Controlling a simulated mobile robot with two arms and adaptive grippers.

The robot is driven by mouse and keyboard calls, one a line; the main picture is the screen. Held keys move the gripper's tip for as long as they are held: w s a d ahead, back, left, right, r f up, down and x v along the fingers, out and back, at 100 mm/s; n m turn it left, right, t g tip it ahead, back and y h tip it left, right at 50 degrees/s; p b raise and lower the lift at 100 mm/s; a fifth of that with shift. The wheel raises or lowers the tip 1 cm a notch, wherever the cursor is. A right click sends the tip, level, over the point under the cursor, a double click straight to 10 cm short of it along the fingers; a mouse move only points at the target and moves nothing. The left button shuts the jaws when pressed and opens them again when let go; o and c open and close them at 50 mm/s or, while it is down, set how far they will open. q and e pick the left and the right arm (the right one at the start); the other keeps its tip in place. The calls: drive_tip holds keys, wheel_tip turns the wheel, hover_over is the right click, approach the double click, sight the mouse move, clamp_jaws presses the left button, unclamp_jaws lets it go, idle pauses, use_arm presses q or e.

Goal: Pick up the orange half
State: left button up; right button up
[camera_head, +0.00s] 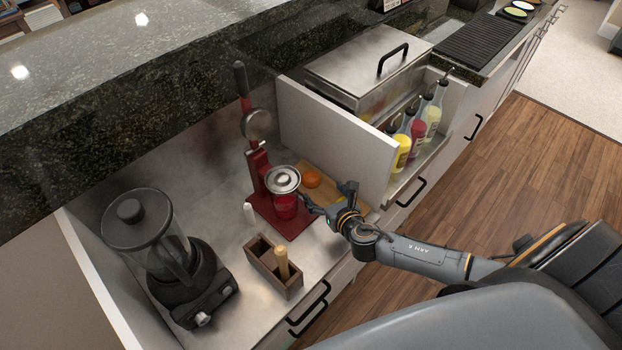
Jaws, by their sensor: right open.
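A small round orange piece, which looks like the orange half (312,178), rests on a wooden cutting board (322,174) beside the red press. I cannot tell its cut side. My right gripper (326,197) is open and empty, just in front of the orange. One finger points left towards the red can and the other points up over the board's right part. The gripper hides the board's near part. My left gripper is not in view.
A wooden box (271,268) and a blender (170,255) stand nearer left. A white partition (335,142) and several sauce bottles (402,145) are behind right.

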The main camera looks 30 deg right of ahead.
sight(315, 182)
drive_tip(key=x, duration=0.6)
drive_tip(key=shift+w+a+b, duration=0.15)
drive_tip(key=shift+w+b, duration=0.2)
drive_tip(key=shift+r, duration=0.1)
drive_tip(key=c, duration=1.3)
